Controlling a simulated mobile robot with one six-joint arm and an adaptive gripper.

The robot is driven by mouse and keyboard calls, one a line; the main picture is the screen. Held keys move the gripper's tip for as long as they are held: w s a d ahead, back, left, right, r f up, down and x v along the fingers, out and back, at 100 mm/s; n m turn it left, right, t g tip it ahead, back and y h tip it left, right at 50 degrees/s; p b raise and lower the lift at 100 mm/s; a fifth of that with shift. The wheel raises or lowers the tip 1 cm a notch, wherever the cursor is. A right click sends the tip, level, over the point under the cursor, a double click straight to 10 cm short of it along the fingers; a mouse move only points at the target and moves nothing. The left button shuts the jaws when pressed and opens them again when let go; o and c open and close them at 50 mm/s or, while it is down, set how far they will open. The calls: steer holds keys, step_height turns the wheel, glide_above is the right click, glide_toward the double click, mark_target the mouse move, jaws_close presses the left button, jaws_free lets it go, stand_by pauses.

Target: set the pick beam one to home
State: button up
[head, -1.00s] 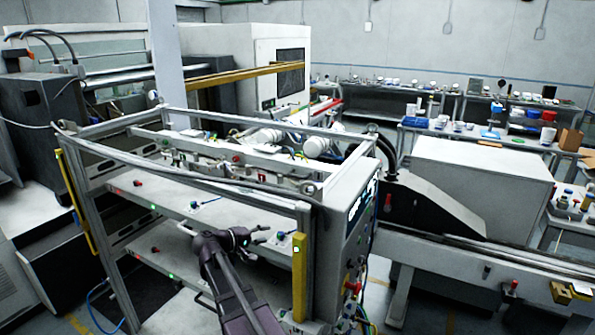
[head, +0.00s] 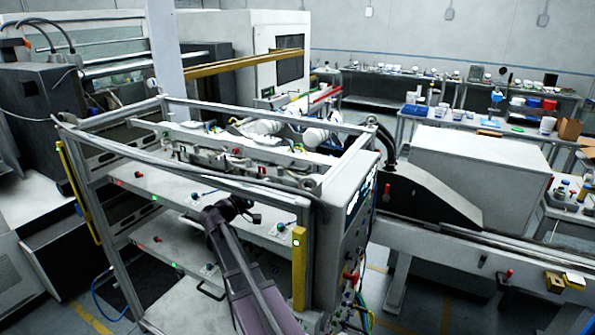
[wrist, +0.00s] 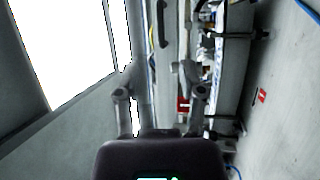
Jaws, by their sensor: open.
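A framed label magazine (head: 72,128) fills the middle of the head view. Crosswise metal beams (head: 215,167) with small fittings lie in its upper part; I cannot read which is pick beam one. My arm reaches into the frame's near side, and its end lies over the middle shelf, below the beams; the fingers do not show clearly there. In the wrist view my gripper (wrist: 160,85) is open, its two fingers apart with nothing held between them. A small red part (wrist: 183,105) shows beyond, near the right finger.
Shelves with green and red lights (head: 150,206) lie inside the frame. A yellow upright strip (head: 299,270) and a grey control box (head: 350,205) stand close right of my arm. A conveyor (head: 460,255) runs right. Benches with small goods (head: 470,122) stand behind.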

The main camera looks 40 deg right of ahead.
mark_target(298, 169)
steer(key=d, duration=0.4)
steer(key=d+r+p, duration=0.1)
steer(key=d, duration=0.4)
steer(key=d+r+p, duration=0.1)
steer(key=d, duration=0.3)
steer(key=shift+d, duration=0.25)
steer(key=shift+c, duration=0.2)
jaws_close()
